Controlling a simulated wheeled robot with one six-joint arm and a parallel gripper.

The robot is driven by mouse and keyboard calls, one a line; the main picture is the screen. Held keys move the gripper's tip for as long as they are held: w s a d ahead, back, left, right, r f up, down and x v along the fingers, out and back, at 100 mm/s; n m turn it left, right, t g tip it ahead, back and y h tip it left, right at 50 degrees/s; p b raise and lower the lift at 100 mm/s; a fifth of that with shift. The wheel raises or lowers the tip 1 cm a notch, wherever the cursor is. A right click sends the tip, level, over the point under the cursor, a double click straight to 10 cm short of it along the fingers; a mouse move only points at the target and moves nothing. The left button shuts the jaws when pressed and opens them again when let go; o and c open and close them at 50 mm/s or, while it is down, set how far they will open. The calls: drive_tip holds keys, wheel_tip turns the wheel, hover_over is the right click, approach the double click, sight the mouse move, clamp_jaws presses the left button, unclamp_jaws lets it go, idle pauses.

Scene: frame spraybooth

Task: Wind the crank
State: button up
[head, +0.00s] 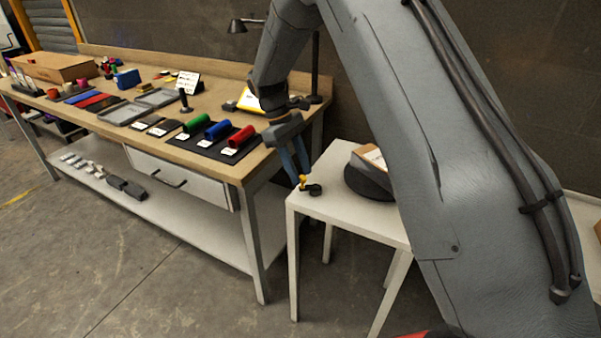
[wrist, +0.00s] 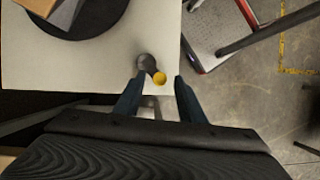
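The crank has a yellow knob (head: 302,179) and a dark round hub (head: 314,190), near the front left corner of the small white table (head: 338,207). In the wrist view the yellow knob (wrist: 160,78) sits at the lower right end of the dark crank arm (wrist: 147,64). My gripper (head: 298,178) points down at the crank with its fingers apart. In the wrist view the two blue-grey fingers (wrist: 159,84) stand one on each side of the knob, with visible gaps. Whether the tips reach down to knob height is unclear.
A dark round disc (head: 366,186) bearing a box stands on the white table beside the crank. The wooden workbench (head: 222,167) to the left carries green, blue and red cylinders, trays and a lamp. Open concrete floor (head: 100,255) lies in front.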

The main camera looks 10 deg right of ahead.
drive_tip(key=b+v, duration=0.1)
drive_tip(key=v, duration=0.5)
drive_tip(key=shift+r+b, duration=0.3)
drive_tip(key=shift+r, duration=0.05)
drive_tip(key=shift+a, duration=0.1)
